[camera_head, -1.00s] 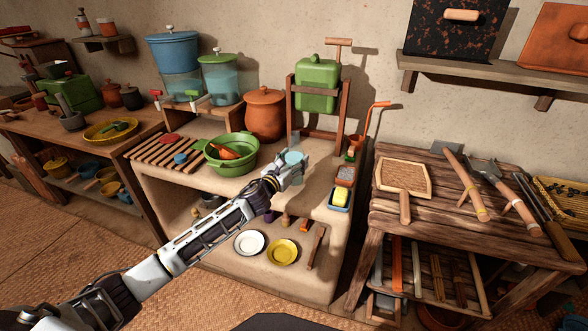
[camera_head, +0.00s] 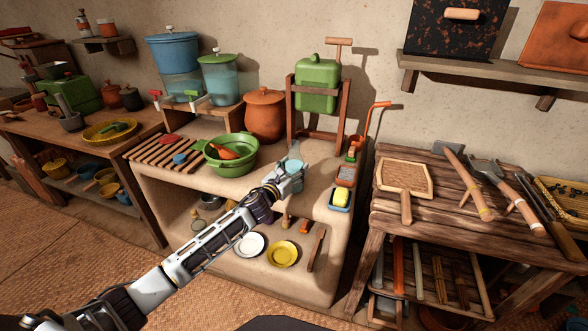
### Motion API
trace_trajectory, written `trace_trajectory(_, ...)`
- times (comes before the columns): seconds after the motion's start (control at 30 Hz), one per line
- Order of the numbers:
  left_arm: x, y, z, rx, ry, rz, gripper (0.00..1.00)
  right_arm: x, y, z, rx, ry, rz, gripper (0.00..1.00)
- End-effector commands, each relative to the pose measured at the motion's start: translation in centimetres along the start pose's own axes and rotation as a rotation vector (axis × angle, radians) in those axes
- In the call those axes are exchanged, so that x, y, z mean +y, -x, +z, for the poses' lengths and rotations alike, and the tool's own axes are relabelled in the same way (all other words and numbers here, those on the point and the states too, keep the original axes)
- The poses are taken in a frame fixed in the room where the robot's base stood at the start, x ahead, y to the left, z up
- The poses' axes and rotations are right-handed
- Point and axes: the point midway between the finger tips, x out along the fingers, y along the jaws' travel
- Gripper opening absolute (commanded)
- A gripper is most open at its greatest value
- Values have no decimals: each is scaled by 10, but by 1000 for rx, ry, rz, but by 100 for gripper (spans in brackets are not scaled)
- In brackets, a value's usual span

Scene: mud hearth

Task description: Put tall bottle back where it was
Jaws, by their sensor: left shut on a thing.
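The tall bottle (camera_head: 293,167), pale teal with a narrow grey top, stands about upright at the right part of the clay counter. My left gripper (camera_head: 288,180) is at it and shut on it, reaching in from the lower left. The fingers and wrist hide part of the bottle's lower body. I cannot tell whether its base touches the counter (camera_head: 312,200). My right gripper is not in view.
A green bowl (camera_head: 228,172) stands left of the bottle, an orange clay pot (camera_head: 265,115) behind. A blue tray with a yellow sponge (camera_head: 340,197) lies to the right. Plates (camera_head: 282,253) and small items sit on the shelf below. Some bare counter shows around the bottle.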

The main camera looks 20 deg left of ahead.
Motion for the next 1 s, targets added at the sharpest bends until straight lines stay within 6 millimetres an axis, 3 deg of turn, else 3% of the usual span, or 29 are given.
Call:
trace_trajectory(0.07, 0, 0, 0, -2, -1, 0, 22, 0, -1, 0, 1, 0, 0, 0)
trace_trajectory(0.1, 0, 0, -2, 0, 0, 0, 64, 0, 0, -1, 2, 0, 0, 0)
trace_trajectory(0.23, 0, 0, -2, 1, 0, 0, 81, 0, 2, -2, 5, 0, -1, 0)
trace_trajectory(0.77, 0, 0, 2, 0, 0, 0, 82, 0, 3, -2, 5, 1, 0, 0)
trace_trajectory(1.0, 1, 14, 0, 2, -1, 0, 82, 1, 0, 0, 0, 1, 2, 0)
